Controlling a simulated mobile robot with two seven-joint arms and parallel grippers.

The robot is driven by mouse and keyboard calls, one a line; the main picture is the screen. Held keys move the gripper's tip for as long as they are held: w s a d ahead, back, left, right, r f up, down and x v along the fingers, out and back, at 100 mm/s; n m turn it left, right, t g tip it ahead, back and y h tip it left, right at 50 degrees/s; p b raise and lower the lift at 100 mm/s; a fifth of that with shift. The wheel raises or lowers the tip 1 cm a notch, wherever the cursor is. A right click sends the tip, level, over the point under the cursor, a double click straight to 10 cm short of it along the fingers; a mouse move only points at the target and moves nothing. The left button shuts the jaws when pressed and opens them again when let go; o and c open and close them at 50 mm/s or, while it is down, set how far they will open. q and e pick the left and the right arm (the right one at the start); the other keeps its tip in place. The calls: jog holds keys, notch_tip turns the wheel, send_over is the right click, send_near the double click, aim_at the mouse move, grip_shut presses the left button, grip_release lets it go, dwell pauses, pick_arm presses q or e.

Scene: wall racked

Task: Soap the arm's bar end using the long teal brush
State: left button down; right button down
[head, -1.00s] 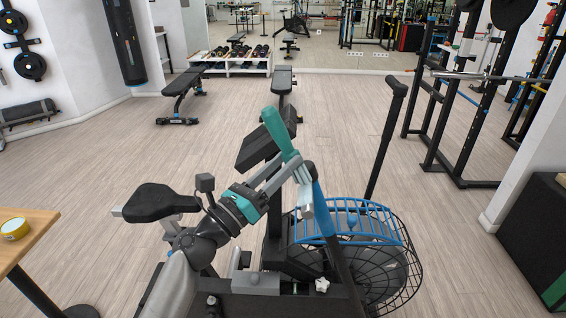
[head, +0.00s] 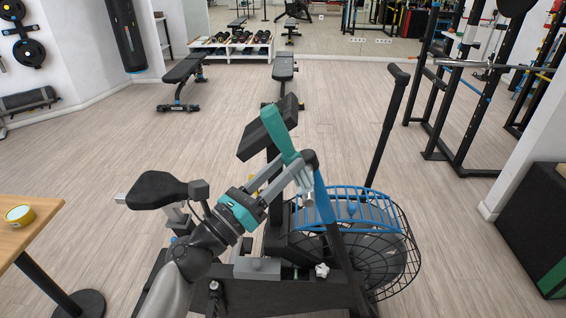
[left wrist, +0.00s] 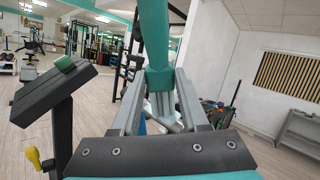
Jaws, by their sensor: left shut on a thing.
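The long teal brush (head: 280,134) slants across the exercise bike in the head view, its teal handle end up and left. My left gripper (head: 294,170) is shut on it, with pale fingers on either side. In the left wrist view the brush's teal handle (left wrist: 154,35) stands upright between the fingers (left wrist: 157,105). A pale part of the brush (head: 304,180) shows below the grip. The bike arm's dark bar end (head: 310,158) is close beside the brush; I cannot tell whether they touch. My right gripper is not in view.
The bike's black console (head: 262,140) is just behind the brush; a small green thing (left wrist: 64,64) sits on it. The other bike arm (head: 388,125) rises at right, beside the caged fan (head: 375,255).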

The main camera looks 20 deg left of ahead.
pick_arm(q)
jog(key=s, duration=0.2)
jog(key=s+d, duration=0.1)
jog(key=s, duration=0.1)
jog(key=shift+s+d, duration=0.1)
jog(key=shift+d, duration=0.05)
dwell(0.5)
notch_tip(320, 180, up, 6)
jog(key=a+p, duration=0.3)
jog(key=p, duration=0.2)
jog(key=shift+s+r+p, duration=0.2)
jog(key=shift+s+p, duration=0.2)
jog(key=shift+d+f, duration=0.1)
jog(key=shift+f, duration=0.05)
